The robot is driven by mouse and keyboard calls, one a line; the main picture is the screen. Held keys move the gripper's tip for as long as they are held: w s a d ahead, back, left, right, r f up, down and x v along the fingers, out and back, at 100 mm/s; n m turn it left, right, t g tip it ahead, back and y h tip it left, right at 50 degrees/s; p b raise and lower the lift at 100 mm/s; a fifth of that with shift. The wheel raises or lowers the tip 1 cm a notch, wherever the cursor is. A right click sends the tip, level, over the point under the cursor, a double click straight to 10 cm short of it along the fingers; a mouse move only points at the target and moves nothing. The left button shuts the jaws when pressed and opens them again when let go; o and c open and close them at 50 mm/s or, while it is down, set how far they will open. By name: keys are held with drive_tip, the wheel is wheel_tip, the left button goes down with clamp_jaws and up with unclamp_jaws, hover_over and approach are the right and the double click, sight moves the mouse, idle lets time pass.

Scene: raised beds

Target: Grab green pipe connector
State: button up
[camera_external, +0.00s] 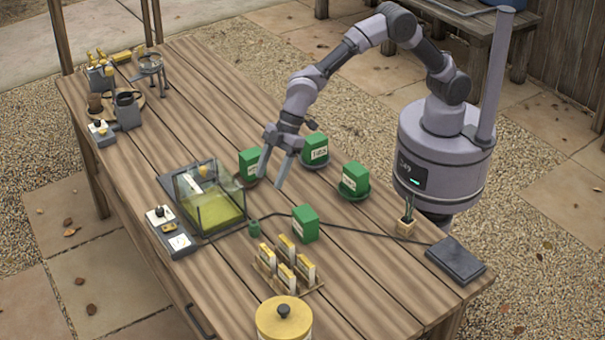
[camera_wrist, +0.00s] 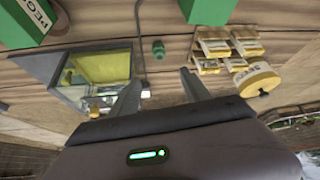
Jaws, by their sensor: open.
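The green pipe connector (camera_external: 254,228) is a small dark green piece standing on the wooden table, beside the right corner of the glass tank. It also shows in the wrist view (camera_wrist: 158,50), beyond the fingertips and roughly centred between them. My gripper (camera_external: 272,178) is open and empty, pointing down above the table, up and right of the connector in the external view. In the wrist view its two fingers (camera_wrist: 161,77) are spread wide, with nothing between them. Nothing hides the connector in either view.
A glass tank (camera_external: 216,213) with a yellow-green bottom stands left of the connector. A green box (camera_external: 305,223) stands to its right, with a black hose (camera_external: 345,230) running by. Several green boxes (camera_external: 355,177) stand behind. A rack of seed packets (camera_external: 285,272) and a yellow-lidded tin (camera_external: 283,319) are in front.

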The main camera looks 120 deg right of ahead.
sight(255, 222)
drive_tip(key=b+x, duration=0.3)
drive_tip(key=x, duration=0.7)
drive_tip(key=shift+f, duration=0.35)
drive_tip(key=b+x, duration=0.3)
drive_tip(key=x, duration=0.1)
drive_tip(key=shift+f, duration=0.4)
drive_tip(key=shift+w+f, duration=0.25)
drive_tip(key=shift+f, duration=0.05)
drive_tip(key=shift+r, duration=0.15)
clamp_jaws()
